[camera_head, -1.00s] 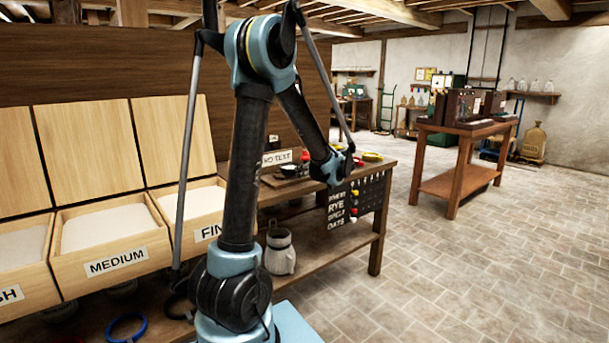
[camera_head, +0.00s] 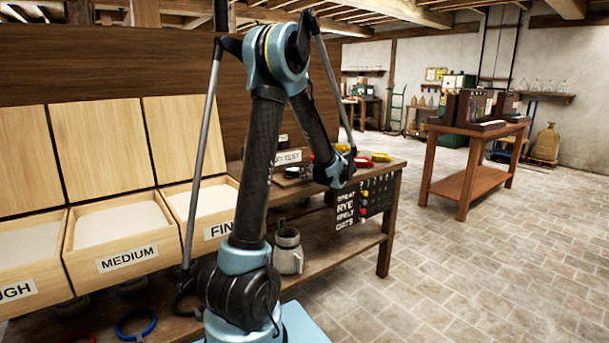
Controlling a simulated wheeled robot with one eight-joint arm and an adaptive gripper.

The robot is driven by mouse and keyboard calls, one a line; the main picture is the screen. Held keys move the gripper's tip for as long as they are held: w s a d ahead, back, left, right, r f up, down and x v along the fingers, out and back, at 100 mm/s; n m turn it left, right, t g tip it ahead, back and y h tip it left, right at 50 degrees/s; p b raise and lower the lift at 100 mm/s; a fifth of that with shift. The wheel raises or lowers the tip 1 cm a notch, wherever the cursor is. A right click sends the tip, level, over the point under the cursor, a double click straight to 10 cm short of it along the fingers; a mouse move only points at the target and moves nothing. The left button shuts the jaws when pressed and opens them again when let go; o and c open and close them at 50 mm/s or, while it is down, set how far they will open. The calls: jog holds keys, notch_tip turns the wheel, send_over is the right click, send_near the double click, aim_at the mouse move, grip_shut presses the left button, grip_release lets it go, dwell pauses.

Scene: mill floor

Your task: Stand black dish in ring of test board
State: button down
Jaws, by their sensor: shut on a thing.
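My arm reaches down over the far right end of the workbench (camera_head: 335,230). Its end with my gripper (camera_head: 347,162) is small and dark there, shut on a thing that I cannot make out. The black dish cannot be told for sure. A small dark round thing (camera_head: 297,172) lies on the bench top left of my wrist, partly hidden by my forearm; I cannot tell if it is part of the test board. A white sign (camera_head: 287,157) with TEST on it stands behind it. No ring of the test board is clear.
Red (camera_head: 362,161) and yellow (camera_head: 381,157) things lie right of my wrist. A dark letter board (camera_head: 362,205) hangs at the bench front. Bins (camera_head: 118,240) fill the left; a grey jug (camera_head: 288,250) stands low. Open floor (camera_head: 450,270) lies right, before another table (camera_head: 470,150).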

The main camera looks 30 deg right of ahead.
dwell(0.3)
jog(key=c, duration=1.5)
grip_release()
jog(key=shift+c, duration=0.2)
jog(key=a+v, duration=0.1)
jog(key=v, duration=1.1)
jog(key=w+a+f+g+y, duration=0.1)
jog(key=a+f+g+y, duration=0.15)
jog(key=a, duration=1.35)
jog(key=w+a+f+g+y, duration=0.1)
jog(key=a+g, duration=0.3)
jog(key=a, duration=1.2)
jog(key=s+a+f+g+h, duration=0.2)
jog(key=s+a+f+g, duration=0.1)
jog(key=s+a, duration=0.65)
jog(key=s+a+f+g+h, duration=0.1)
jog(key=s+a+f, duration=0.4)
jog(key=s, duration=0.6)
notch_tip(320, 180, down, 2)
jog(key=shift+a+f+m+g+h, duration=0.2)
jog(key=shift+m+g+h, duration=0.15)
jog(key=shift+h, duration=0.4)
